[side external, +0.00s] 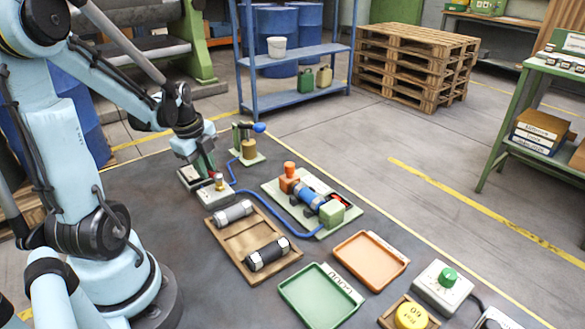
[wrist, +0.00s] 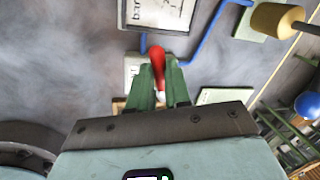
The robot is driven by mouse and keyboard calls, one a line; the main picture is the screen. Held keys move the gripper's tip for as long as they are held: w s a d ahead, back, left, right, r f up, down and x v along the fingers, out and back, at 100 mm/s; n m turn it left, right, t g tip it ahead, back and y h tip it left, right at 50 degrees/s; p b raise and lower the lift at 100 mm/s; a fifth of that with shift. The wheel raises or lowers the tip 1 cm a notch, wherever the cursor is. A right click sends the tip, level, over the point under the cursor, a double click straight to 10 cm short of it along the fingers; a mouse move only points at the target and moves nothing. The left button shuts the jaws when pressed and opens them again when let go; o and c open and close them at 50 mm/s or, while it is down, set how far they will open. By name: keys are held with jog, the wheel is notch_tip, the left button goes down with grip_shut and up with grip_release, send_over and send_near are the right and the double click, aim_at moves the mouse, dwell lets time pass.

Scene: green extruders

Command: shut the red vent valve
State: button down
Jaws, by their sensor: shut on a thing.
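The red vent valve's handle (wrist: 157,58) shows in the wrist view as a short red lever between the green fingers of my gripper (wrist: 164,75). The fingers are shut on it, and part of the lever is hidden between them. In the side view my gripper (side external: 206,168) points down beside a pale block (side external: 214,196) with a brass fitting (side external: 219,181) on top. The red lever is too small or hidden there, so its exact angle cannot be told.
A hand pump with a blue knob (side external: 259,127) stands just behind, joined by a blue hose (side external: 262,198). A pump unit on a green plate (side external: 327,232) is to the right. A wooden tray with cylinders (side external: 228,246) is in front. A gauge panel (wrist: 160,12) lies near my fingers.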

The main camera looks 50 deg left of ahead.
jog(key=shift+w+a+m+h, duration=0.1)
jog(key=shift+w+m+h, duration=0.15)
jog(key=shift+m, duration=0.7)
jog(key=shift+w+m+h, duration=0.15)
jog(key=shift+w+m, duration=0.2)
jog(key=shift+m, duration=0.6)
jog(key=c, duration=1.1)
grip_release()
jog(key=shift+r, duration=0.1)
jog(key=r, duration=0.4)
jog(key=s+r, duration=0.1)
jog(key=r, duration=0.2)
jog(key=s+r, duration=0.1)
jog(key=r, duration=0.3)
jog(key=shift+s+r, duration=0.15)
jog(key=shift+r, duration=0.15)
jog(key=w+d+f+n+t, duration=0.1)
jog(key=d+n, duration=0.5)
jog(key=d, duration=0.1)
jog(key=w+d+f+n+t, duration=0.1)
jog(key=w+d+n+t, duration=0.1)
jog(key=d+n, duration=0.4)
jog(key=w+d+f+n+t, duration=0.1)
jog(key=d+n, duration=0.4)
jog(key=d, duration=0.5)
jog(key=shift+w+f+n+t, duration=0.2)
jog(key=shift+w+n+t, duration=0.2)
jog(key=shift+w+t, duration=0.3)
